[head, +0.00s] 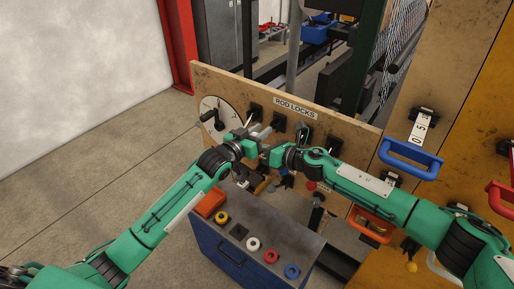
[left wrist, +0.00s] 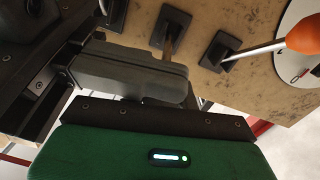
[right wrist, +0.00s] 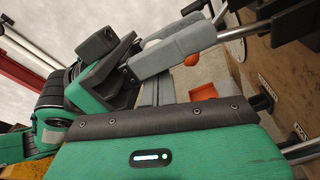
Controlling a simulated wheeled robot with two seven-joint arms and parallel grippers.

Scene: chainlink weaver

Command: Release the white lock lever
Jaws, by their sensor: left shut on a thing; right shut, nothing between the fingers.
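The ROD LOCKS board (head: 325,128) carries a row of black lock mounts with levers. My left gripper (head: 262,132) is at the board, just below the mounts. An orange-handled lever (left wrist: 298,38) on the neighbouring mount stands clear of the fingers. My right gripper (head: 264,152) is shut and empty, close beside the left one. The left gripper's grey fingers (right wrist: 180,48) show in the right wrist view.
A white dial (head: 218,116) with a black pointer is at the board's left end. Below stands a blue cabinet (head: 240,262) with coloured rings and an orange box (head: 210,203) on top. A blue handle (head: 408,158) juts out at the right. Both grippers are crowded together.

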